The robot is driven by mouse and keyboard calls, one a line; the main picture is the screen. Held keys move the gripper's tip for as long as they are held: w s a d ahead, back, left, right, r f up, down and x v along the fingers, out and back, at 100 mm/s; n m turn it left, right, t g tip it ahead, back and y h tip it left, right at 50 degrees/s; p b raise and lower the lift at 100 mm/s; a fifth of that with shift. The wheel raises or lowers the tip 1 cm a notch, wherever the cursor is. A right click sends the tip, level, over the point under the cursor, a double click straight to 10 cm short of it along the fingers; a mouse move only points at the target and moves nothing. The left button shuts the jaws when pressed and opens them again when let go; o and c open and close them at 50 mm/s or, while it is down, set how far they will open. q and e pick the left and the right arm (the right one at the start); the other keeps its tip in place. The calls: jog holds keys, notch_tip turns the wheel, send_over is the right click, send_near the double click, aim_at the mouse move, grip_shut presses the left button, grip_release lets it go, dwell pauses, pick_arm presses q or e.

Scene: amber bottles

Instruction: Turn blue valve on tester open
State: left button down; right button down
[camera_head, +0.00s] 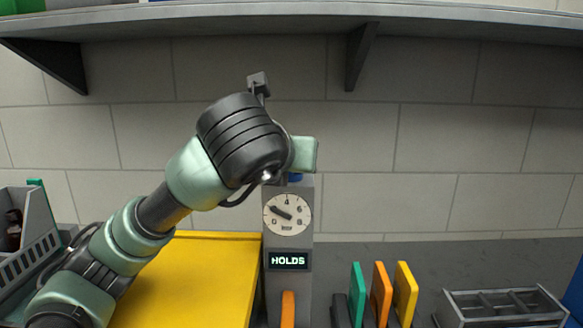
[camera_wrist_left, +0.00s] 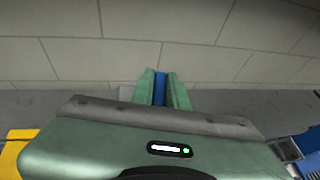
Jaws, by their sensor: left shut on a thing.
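The tester (camera_head: 289,240) is a grey upright box with a round white dial gauge (camera_head: 288,214) and a dark sign reading HOLDS. The blue valve (camera_head: 295,178) shows as a small strip at the top of the tester, mostly hidden behind my left gripper (camera_head: 303,155). In the left wrist view the blue valve (camera_wrist_left: 160,88) stands between the two green fingers of my left gripper (camera_wrist_left: 161,90). The fingers are shut on it. My right gripper is in neither view.
A yellow surface (camera_head: 200,275) lies left of the tester. Green, orange and yellow upright pieces (camera_head: 381,290) stand to its right, then a grey metal rack (camera_head: 500,305). A grey bin (camera_head: 35,235) is at far left. A shelf (camera_head: 300,22) overhangs above.

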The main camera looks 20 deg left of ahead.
pick_arm(q)
jog(key=shift+f, duration=0.1)
dwell(0.4)
jog(key=c, duration=1.4)
grip_release()
jog(key=b+v, duration=0.1)
jog(key=v, duration=0.6)
jog(key=shift+s+r, duration=0.2)
jog(key=shift+s, duration=0.15)
